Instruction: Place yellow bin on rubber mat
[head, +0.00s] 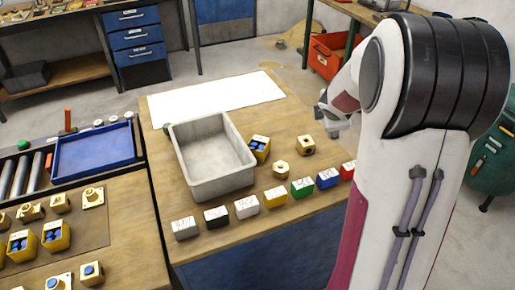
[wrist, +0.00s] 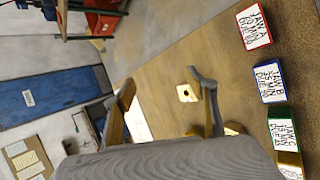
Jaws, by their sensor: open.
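A yellow bin (head: 259,148) with blue pieces inside stands on the right-hand wooden bench, close beside the grey tray's right wall. Two similar yellow bins (head: 20,246) (head: 55,237) stand on a darker brown mat (head: 88,228) on the left bench; I cannot tell whether that mat is rubber. My gripper (wrist: 162,82) is open and empty above the bench, with a brass block (wrist: 187,93) showing below, between its fingers. In the head view my gripper (head: 331,122) is partly hidden by my arm, right of the yellow bin. I cannot make out the yellow bin in the wrist view.
A grey tray (head: 186,166) stands mid-bench, with a white sheet (head: 222,98) behind. Several labelled coloured blocks (head: 275,198) line the front edge. Brass parts (head: 281,170) (head: 305,145) stand near the yellow bin. A blue tray (head: 95,153) lies at left, beside rollers.

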